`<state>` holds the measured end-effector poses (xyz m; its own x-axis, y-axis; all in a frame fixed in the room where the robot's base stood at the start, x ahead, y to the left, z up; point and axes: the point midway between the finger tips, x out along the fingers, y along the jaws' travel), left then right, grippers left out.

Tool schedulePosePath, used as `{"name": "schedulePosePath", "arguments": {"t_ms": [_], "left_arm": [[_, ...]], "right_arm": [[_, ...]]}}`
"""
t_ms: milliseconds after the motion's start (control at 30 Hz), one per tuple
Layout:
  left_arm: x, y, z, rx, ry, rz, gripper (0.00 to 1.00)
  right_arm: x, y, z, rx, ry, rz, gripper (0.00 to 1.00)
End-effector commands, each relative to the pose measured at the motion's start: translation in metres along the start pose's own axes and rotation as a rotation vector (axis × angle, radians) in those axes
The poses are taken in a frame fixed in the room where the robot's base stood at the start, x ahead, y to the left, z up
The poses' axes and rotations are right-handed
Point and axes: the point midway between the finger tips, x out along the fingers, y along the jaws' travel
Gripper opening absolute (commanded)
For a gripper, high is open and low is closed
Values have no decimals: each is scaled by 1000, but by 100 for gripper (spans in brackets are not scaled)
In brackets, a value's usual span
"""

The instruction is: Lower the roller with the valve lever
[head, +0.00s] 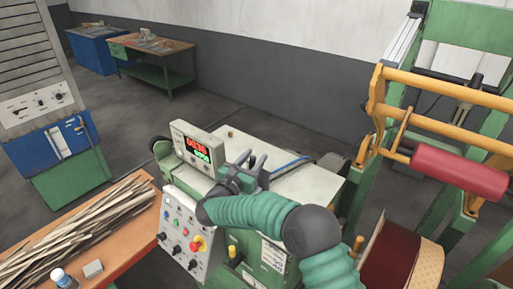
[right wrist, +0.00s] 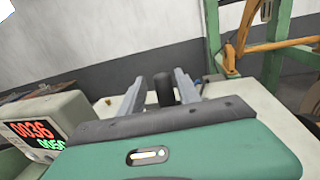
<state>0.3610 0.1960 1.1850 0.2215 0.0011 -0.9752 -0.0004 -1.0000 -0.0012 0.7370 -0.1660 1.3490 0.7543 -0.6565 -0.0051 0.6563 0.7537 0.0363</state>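The red roller (head: 460,172) hangs in a yellow frame (head: 440,125) on the green stand at the right of the head view. My right gripper (head: 256,161) is over the top of the pale green machine cabinet. In the right wrist view its two grey fingers (right wrist: 160,92) stand apart. A black, round-topped upright piece (right wrist: 162,89), perhaps the valve lever, shows between them, with small gaps visible on both sides. Its lower part is hidden by my gripper body. I cannot tell whether the fingers touch it. My left gripper is not in view.
A display box (head: 198,148) with red and green digits stands left of my gripper, above a button panel (head: 185,235). A wooden table (head: 125,262) with strips is at the lower left. A dark red coil (head: 395,262) stands at lower right.

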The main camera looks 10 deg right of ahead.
Motion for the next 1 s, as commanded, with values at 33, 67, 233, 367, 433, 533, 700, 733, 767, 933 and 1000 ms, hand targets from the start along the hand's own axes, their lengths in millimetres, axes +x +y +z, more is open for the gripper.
{"name": "schedulePosePath", "arguments": {"t_ms": [33, 67, 233, 367, 433, 533, 700, 733, 767, 933, 1000], "left_arm": [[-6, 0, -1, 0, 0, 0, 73], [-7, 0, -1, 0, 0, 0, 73], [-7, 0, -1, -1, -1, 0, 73], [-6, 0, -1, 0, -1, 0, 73], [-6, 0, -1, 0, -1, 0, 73], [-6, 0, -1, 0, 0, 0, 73], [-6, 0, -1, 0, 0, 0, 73], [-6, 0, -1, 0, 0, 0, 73], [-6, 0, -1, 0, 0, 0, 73], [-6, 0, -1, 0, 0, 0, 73], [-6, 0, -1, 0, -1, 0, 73]], "right_arm": [[6, -1, 3, 0, 1, -1, 40], [9, -2, 2, 1, 1, -1, 40], [16, -2, 0, 0, 1, 0, 40], [18, -2, -2, 1, 2, 0, 40], [18, -2, -2, 0, 3, 0, 33], [17, -1, -2, 0, 2, 0, 20], [16, -2, -1, 0, 1, -1, 0], [15, -2, -1, 0, 1, -1, 0], [15, -2, -1, 0, 1, -1, 0], [14, -1, 0, 1, 1, 1, 0], [14, -1, 0, 1, 1, 2, 0]]}}
